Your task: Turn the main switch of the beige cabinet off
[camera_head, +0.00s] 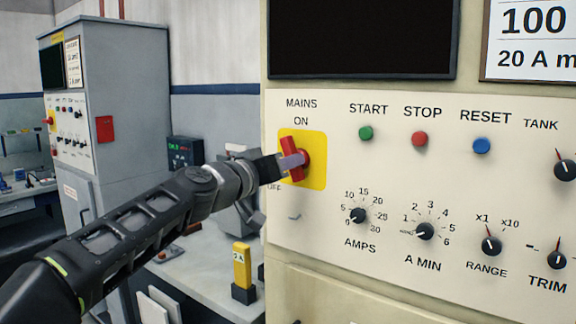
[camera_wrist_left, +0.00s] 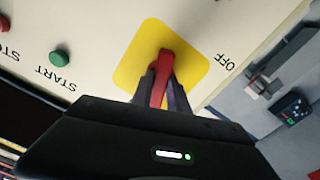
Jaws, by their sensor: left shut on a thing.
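The beige cabinet (camera_head: 440,270) fills the right of the head view. Its main switch is a red handle (camera_head: 292,158) on a yellow plate (camera_head: 316,173), under the words MAINS and ON. The handle stands near upright, its upper end leaning a little left. The word OFF is at the plate's lower left, partly hidden by my arm. My left gripper (camera_head: 288,163) is shut on the red handle. In the left wrist view the handle (camera_wrist_left: 166,62) sits between the two fingers (camera_wrist_left: 164,92), and OFF reads beside the plate (camera_wrist_left: 140,65). My right gripper is not in view.
Green START (camera_head: 366,133), red STOP (camera_head: 419,139) and blue RESET (camera_head: 481,146) buttons sit right of the switch, with several black knobs below. A grey cabinet (camera_head: 130,70) stands behind at left. A bench (camera_head: 210,275) holds a yellow block (camera_head: 242,265).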

